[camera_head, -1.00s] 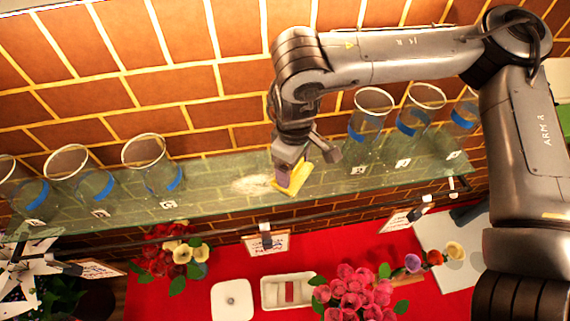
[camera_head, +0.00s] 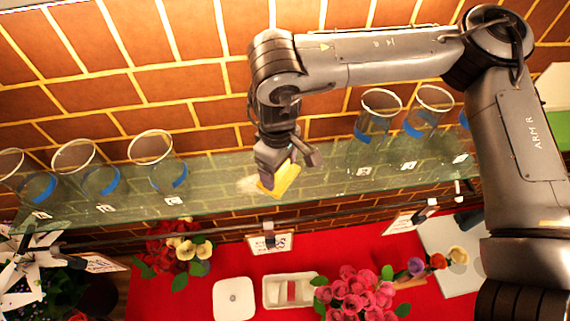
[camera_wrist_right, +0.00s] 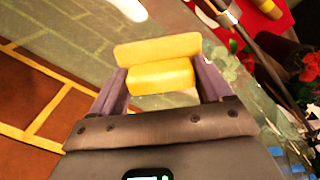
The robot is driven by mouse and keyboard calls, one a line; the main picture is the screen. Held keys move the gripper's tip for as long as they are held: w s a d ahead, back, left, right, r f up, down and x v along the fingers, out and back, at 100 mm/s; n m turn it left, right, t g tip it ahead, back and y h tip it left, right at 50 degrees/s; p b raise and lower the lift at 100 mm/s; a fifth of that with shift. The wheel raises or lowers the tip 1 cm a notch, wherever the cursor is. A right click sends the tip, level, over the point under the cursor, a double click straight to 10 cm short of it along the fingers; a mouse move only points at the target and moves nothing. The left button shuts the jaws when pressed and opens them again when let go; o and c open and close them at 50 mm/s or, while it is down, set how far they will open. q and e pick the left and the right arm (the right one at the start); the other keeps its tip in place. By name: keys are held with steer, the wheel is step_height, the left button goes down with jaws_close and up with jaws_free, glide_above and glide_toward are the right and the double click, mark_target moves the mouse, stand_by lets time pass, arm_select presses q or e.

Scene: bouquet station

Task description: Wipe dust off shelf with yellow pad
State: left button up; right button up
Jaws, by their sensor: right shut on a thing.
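The yellow pad (camera_head: 281,180) is held in my right gripper (camera_head: 283,170), just over or on the glass shelf (camera_head: 220,180). In the right wrist view the pad (camera_wrist_right: 160,72) sits between the two purple fingers of my right gripper (camera_wrist_right: 160,85), which are shut on it. I cannot tell whether the pad touches the glass. My left gripper is not in view.
Clear glass vases with blue bands stand on the shelf, including one left of the gripper (camera_head: 158,165) and one right (camera_head: 376,130). A brick wall (camera_head: 180,85) rises behind. Below are flowers (camera_head: 350,295), a white tray (camera_head: 290,290) and a red table surface (camera_head: 225,265).

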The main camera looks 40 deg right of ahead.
steer(key=shift+w+a, duration=0.85)
steer(key=shift+a, duration=0.6)
steer(key=shift+w+a, duration=0.9)
steer(key=shift+a, duration=0.55)
steer(key=shift+w+a, duration=0.85)
steer(key=shift+a, duration=0.6)
step_height(320, 180, up, 6)
steer(key=shift+r, duration=0.2)
step_height(320, 180, up, 3)
steer(key=shift+f, duration=0.15)
